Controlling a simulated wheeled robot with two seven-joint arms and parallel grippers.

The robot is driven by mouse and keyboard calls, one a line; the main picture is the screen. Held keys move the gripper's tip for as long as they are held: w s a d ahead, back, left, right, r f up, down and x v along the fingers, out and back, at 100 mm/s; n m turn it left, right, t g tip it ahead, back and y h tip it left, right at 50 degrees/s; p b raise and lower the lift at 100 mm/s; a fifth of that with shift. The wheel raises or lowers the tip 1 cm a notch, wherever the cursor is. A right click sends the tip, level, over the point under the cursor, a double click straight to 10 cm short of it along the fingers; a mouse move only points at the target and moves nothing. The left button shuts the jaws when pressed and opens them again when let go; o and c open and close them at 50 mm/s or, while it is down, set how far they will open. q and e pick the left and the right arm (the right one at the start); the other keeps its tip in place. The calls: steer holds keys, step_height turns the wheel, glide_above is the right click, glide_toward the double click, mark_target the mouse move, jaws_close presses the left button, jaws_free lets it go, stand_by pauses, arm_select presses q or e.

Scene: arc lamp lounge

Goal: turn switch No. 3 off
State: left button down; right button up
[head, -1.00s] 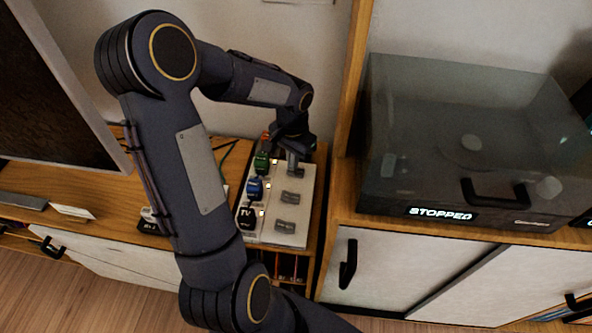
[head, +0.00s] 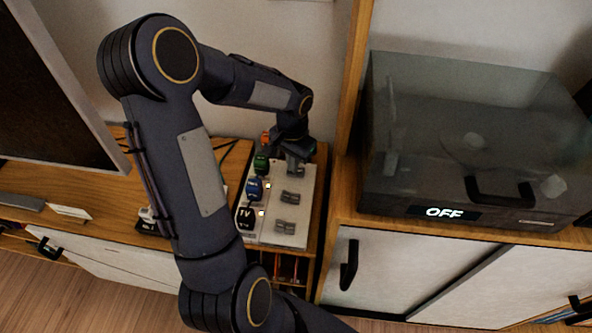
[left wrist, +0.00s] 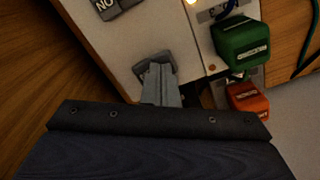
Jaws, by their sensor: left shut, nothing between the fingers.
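A white power strip (head: 273,232) lies on the wooden cabinet top, with grey rocker switches in a row on its right side. In the head view two rockers show clear, a middle one (head: 290,198) and a near one (head: 285,227). My left gripper (head: 294,167) is shut and empty, its tips down at a rocker farther back and hiding part of it. In the left wrist view the fingertips (left wrist: 158,72) are at this grey rocker (left wrist: 150,60); touching is hard to tell. The small lamp (left wrist: 211,68) by the green plug is unlit. My right gripper is not in view.
Black, blue (head: 254,187), green (head: 261,163) and orange plugs (left wrist: 247,98) sit along the strip's left side. A turntable (head: 460,150) under a dark cover stands right, its display reading OFF. A wooden post (head: 349,90) rises between. A screen stands left.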

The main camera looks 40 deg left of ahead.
arm_select(q)
steer(key=shift+f, duration=0.15)
step_height(320, 180, up, 7)
steer(key=p, duration=0.5)
steer(key=shift+p, duration=0.4)
stand_by(0.5)
